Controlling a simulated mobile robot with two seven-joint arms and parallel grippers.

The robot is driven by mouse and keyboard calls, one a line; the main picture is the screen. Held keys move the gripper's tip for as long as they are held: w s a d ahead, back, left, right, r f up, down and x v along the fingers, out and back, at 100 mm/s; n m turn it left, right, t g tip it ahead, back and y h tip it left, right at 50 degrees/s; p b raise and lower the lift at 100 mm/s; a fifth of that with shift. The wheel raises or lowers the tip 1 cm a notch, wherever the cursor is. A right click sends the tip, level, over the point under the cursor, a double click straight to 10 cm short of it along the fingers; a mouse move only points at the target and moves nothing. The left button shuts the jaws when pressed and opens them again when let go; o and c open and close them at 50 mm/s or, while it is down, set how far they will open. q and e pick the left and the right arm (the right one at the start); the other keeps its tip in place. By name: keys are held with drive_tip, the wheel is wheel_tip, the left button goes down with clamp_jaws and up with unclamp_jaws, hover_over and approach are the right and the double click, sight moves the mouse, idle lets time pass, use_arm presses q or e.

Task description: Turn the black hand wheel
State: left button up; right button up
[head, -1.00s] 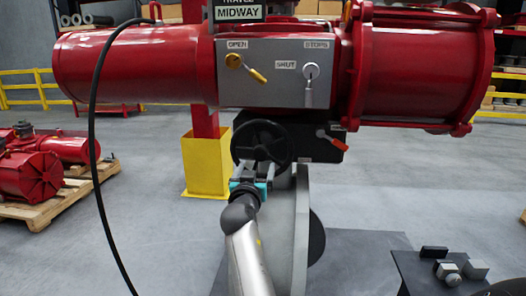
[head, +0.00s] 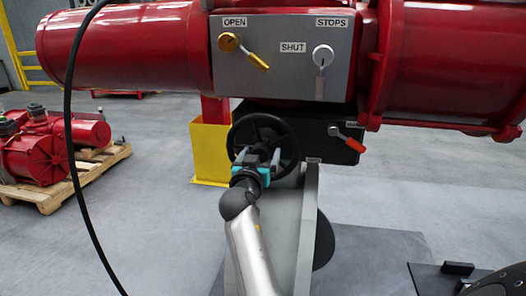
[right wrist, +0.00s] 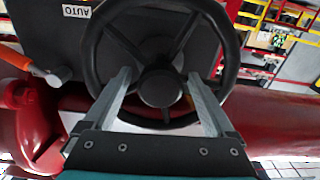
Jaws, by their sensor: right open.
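The black hand wheel (head: 289,134) is on the dark gearbox below the red actuator in the head view. In the right wrist view the wheel (right wrist: 92,62) fills the upper middle, with its hub and spokes in plain sight. I cannot tell whether the fingers touch the wheel. My left gripper is not in view.
A grey panel (head: 290,75) with a yellow lever and a silver key switch is above the wheel. A red-handled lever (head: 346,139) is to the wheel's right. A black cable (head: 75,140) hangs at the left.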

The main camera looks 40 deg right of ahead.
drive_tip(key=shift+c, duration=0.2)
drive_tip(key=shift+r, duration=0.1)
clamp_jaws()
idle(0.5)
